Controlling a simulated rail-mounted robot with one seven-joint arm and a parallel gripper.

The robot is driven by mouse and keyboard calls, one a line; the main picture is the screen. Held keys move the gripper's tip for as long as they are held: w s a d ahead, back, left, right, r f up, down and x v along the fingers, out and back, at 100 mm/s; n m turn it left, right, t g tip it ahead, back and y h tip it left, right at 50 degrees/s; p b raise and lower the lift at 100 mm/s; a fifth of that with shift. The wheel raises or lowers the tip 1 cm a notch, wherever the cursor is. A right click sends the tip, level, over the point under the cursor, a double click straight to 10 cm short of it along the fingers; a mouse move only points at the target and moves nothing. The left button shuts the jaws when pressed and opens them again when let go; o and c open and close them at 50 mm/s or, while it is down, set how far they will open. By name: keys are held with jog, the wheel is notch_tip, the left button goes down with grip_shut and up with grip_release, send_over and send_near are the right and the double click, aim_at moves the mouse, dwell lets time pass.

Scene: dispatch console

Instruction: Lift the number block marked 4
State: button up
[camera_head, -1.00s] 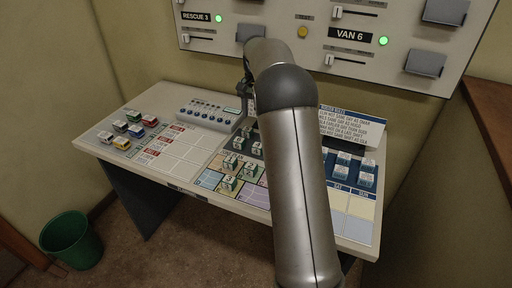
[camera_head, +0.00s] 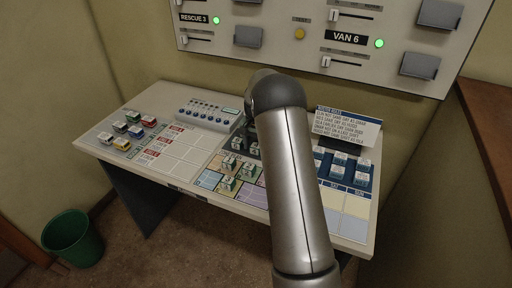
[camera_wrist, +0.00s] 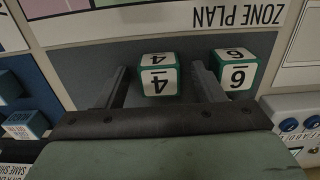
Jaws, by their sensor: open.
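The number block marked 4 (camera_wrist: 157,76) is a white cube with green edges. In the wrist view it stands on a dark grey strip, between the two fingers of my gripper (camera_wrist: 160,78) as seen from the wrist. The gripper is open, with a gap on each side of the block. The block marked 6 (camera_wrist: 236,70) stands just right of the right finger, close to it. In the head view my arm hides the gripper, and I cannot tell the 4 block there.
The console desk (camera_head: 345,238) carries other number blocks (camera_head: 227,183) on the zone plan. Blue-based blocks (camera_head: 362,172) stand at right, below a propped rules card (camera_head: 345,130). Toy vehicles (camera_head: 122,143) stand at left. A button box (camera_head: 208,113) is at the back.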

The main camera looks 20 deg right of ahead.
jog(key=shift+f, duration=0.1)
jog(key=shift+c, duration=0.3)
jog(key=c, duration=1)
